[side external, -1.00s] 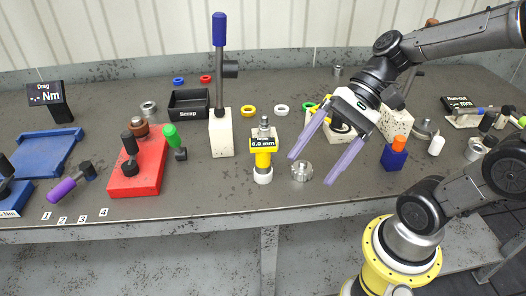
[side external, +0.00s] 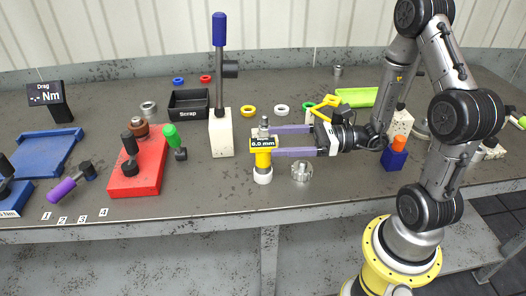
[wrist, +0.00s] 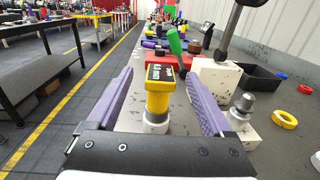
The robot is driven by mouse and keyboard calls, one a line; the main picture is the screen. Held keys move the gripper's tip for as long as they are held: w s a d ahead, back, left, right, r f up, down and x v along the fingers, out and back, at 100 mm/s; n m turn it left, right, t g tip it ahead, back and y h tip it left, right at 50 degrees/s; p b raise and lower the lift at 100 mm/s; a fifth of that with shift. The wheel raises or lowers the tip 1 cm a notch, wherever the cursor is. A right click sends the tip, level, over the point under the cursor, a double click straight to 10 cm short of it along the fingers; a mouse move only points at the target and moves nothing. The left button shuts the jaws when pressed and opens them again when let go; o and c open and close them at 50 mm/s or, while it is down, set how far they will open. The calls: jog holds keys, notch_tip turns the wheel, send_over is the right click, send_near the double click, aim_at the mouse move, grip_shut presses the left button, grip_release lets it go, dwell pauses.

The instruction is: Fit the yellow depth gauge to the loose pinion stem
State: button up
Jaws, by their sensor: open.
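The yellow depth gauge (side external: 263,158) stands upright on a white round base near the bench front; its black display reads 6.0 mm. In the wrist view the gauge (wrist: 158,100) stands between my two purple fingers. My gripper (side external: 276,141) is open and level, reaching in from the right, with one finger on each side of the gauge. I see no clear contact. A grey metal stem (side external: 264,123), apparently the pinion stem, stands just behind the gauge. In the wrist view this stem (wrist: 242,103) rises from a white block, right of the right finger. Its lower part is hidden in the side view.
A silver toothed part (side external: 301,171) lies right of the gauge. A white block (side external: 221,135) with a tall blue-handled lever stands to its left. Behind are a black Scrap bin (side external: 188,103) and coloured rings (side external: 249,111). A red fixture (side external: 138,172) is farther left.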

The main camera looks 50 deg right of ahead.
jog(key=shift+f+x, duration=0.15)
jog(key=shift+x, duration=1.75)
jog(key=shift+f+x, duration=0.15)
jog(key=shift+x, duration=1.75)
jog(key=shift+d, duration=0.1)
grip_shut()
